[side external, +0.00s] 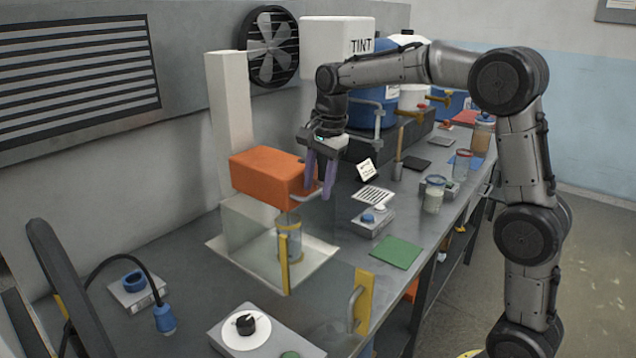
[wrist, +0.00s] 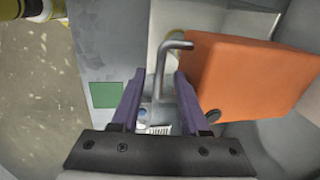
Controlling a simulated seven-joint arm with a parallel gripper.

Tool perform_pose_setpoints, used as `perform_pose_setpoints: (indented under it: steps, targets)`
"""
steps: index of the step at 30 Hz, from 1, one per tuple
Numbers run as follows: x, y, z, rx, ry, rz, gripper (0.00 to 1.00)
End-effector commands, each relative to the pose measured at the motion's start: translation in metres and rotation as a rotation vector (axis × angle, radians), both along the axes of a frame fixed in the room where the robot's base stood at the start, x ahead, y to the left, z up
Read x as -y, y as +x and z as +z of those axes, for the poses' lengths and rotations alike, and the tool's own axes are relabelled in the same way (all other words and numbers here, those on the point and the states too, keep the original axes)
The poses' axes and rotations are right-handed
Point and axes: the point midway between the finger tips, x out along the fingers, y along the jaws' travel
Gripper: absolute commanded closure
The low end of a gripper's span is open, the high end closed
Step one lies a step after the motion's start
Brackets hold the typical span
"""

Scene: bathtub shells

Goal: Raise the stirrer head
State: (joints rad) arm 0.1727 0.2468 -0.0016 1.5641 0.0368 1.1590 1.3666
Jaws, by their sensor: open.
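The stirrer head is an orange block (side external: 268,174) on a white upright column (side external: 232,130) in the side view. It also fills the right of the wrist view (wrist: 240,75). A grey bent handle (side external: 312,190) sticks out from its front; in the wrist view the handle (wrist: 162,62) lies just beyond and between the fingertips. My gripper (side external: 320,188) has two purple fingers, open and pointing down at the head's front end. The wrist view shows the fingers (wrist: 157,80) apart with nothing clearly held. Whether a finger touches the handle, I cannot tell.
A glass jar (side external: 289,237) stands on the white base below the head. A clear guard with yellow posts (side external: 363,298) and a handle stands in front. A green square (side external: 397,252) lies on the bench. A TINT dispenser (side external: 335,42) stands behind my gripper.

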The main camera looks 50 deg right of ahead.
Motion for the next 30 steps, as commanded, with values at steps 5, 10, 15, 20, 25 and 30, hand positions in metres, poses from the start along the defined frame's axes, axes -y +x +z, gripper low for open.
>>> perform_pose_setpoints:
  steps: [5, 10, 15, 20, 25, 30]
  targets:
    - [-0.0001, 0.0001, -0.0007, 0.0, 0.0, 0.0, 0.55]
    - [0.0, 0.0001, -0.0004, 0.0, 0.0, 0.0, 0.73]
    - [0.0, 0.0, -0.0002, 0.0, 0.0, 0.0, 1.0]
    - [0.0, 0.0, -0.0001, 0.0, 0.0, 0.0, 1.0]
    - [0.0, 0.0, 0.0001, 0.0, 0.0, 0.0, 1.0]
    - [0.0, 0.0, 0.0002, 0.001, 0.0, 0.0, 1.0]
